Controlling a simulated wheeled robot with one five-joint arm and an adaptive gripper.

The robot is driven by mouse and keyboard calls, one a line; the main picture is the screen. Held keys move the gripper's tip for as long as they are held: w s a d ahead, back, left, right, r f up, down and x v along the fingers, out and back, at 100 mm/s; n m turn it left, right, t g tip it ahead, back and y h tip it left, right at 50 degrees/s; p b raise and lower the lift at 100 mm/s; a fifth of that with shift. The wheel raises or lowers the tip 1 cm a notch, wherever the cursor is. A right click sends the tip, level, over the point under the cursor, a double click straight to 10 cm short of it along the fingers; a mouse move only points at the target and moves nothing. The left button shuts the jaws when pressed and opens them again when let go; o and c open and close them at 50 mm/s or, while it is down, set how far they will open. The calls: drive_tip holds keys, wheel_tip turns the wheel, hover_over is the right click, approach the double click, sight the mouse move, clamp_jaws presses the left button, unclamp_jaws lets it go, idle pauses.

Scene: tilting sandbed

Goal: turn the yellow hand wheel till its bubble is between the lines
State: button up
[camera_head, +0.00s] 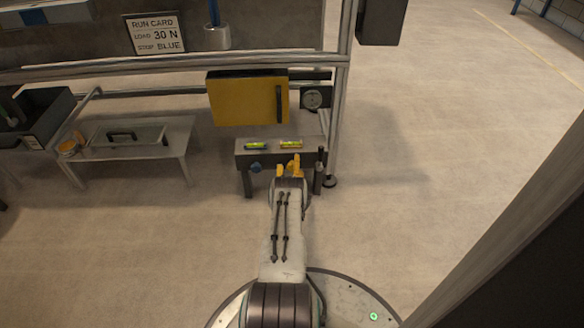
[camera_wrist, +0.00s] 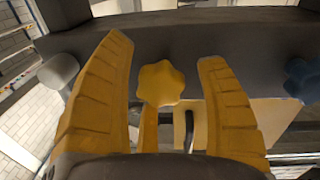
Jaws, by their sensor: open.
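The yellow hand wheel (camera_wrist: 160,83) is a lobed knob on the front of a grey bench. My gripper (camera_wrist: 164,50) is open, with one yellow finger on each side of the wheel. Gaps show between the wheel and both fingers. In the head view my gripper (camera_head: 289,166) is at the bench's front edge, and I cannot tell the wheel from the yellow fingers there. Two yellow-green level vials, a left vial (camera_head: 255,146) and a right vial (camera_head: 291,144), lie on the bench top (camera_head: 272,152). Their bubbles and lines are too small to read.
A blue hand wheel (camera_head: 256,167) is left of my gripper; it also shows in the wrist view (camera_wrist: 302,78). A dark handle (camera_head: 320,156) stands at the bench's right end. A yellow panel (camera_head: 240,99) and a dial (camera_head: 312,98) are behind. Floor (camera_head: 430,150) to the right is clear.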

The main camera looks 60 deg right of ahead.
drive_tip(key=c, duration=1.2)
drive_tip(key=shift+c, duration=0.2)
drive_tip(key=m, duration=0.3)
drive_tip(key=shift+m, duration=0.3)
drive_tip(key=shift+w+m, duration=0.1)
drive_tip(key=shift+m, duration=1.5)
drive_tip(key=shift+y, duration=0.3)
drive_tip(key=o, duration=1.2)
